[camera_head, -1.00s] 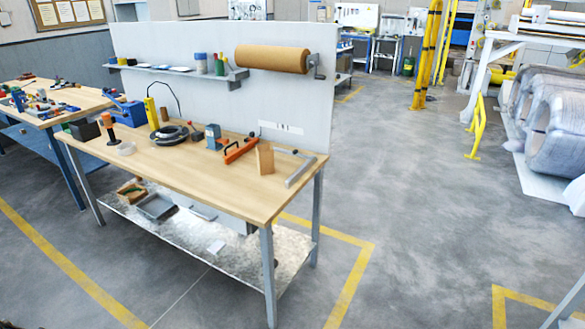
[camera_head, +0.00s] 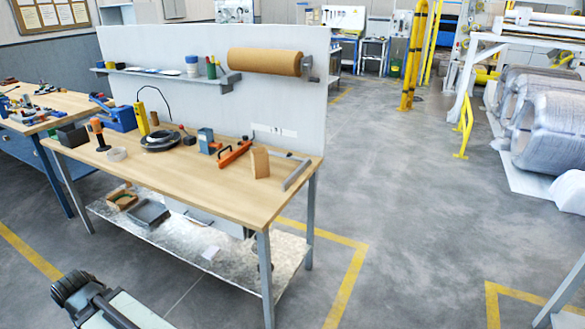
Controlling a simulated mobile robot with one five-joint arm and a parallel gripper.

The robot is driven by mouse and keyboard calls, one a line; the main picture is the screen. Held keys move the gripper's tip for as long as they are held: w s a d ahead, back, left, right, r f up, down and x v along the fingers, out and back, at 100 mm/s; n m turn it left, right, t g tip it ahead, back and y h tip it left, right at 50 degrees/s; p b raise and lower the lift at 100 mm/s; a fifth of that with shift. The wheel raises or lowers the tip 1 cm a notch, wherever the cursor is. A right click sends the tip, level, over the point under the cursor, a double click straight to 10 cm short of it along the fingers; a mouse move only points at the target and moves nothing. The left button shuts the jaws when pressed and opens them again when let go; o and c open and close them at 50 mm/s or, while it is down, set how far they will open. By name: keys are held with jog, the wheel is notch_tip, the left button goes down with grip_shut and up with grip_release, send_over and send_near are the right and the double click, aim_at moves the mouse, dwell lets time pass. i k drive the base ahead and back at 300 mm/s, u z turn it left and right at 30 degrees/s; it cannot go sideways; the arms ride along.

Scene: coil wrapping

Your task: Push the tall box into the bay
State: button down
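The tall box (camera_head: 260,162) is a brown, upright box near the right end of the wooden workbench top. To its right lies a grey angled metal bracket (camera_head: 296,174), open toward the box's side; it may bound the bay, but no marking names it. A gap of bare wood shows between the box and the bracket. A dark ribbed part and a pale body, apparently mine, show at the lower left, off the bench. No gripper fingers can be made out, and nothing touches the box.
An orange-handled tool (camera_head: 234,153) and a blue-grey block (camera_head: 206,141) stand left of the box. A black coil (camera_head: 160,141) lies further left. A white back panel (camera_head: 170,100) rises behind the bench. The front right benchtop (camera_head: 240,205) is clear, with open floor to the right.

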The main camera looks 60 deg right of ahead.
aim_at(260, 158)
jog(key=z, duration=0.3)
jog(key=i, duration=1)
